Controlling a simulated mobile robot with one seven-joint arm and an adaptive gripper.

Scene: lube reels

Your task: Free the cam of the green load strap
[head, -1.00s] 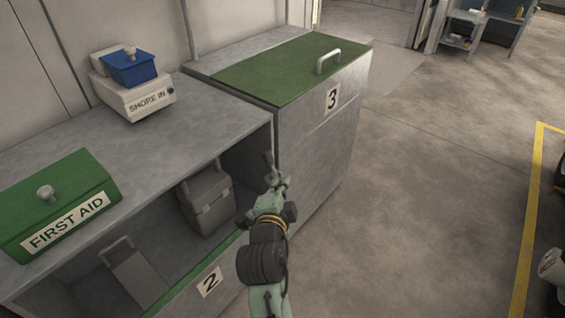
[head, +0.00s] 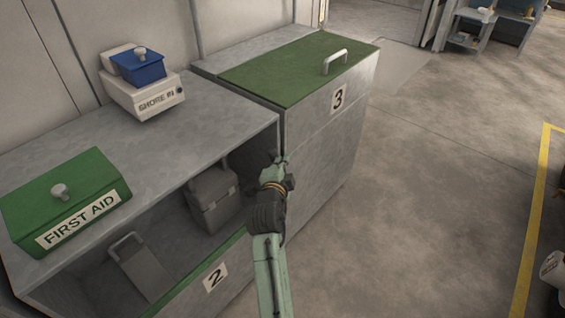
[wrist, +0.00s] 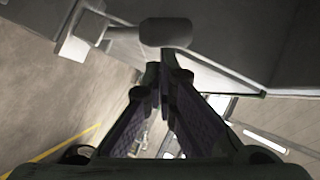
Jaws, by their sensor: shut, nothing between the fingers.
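I cannot make out a green load strap or its cam for certain in either view. My gripper (head: 278,160) is at the near corner between open bay 2 and cabinet 3 in the head view, small and partly hidden by my own wrist. In the wrist view, the fingers of my gripper (wrist: 160,75) are together with nothing between them. Just beyond the tips is a rounded grey knob (wrist: 165,32) on a short bar, which joins a pale block (wrist: 85,30). I cannot tell whether the fingertips touch the knob.
Cabinet 3 (head: 335,140) has a green lid (head: 290,70) with a handle. Bay 2 holds a grey case (head: 213,195). A green first aid box (head: 65,200) and a shore-in box (head: 150,98) with a blue top sit on the counter.

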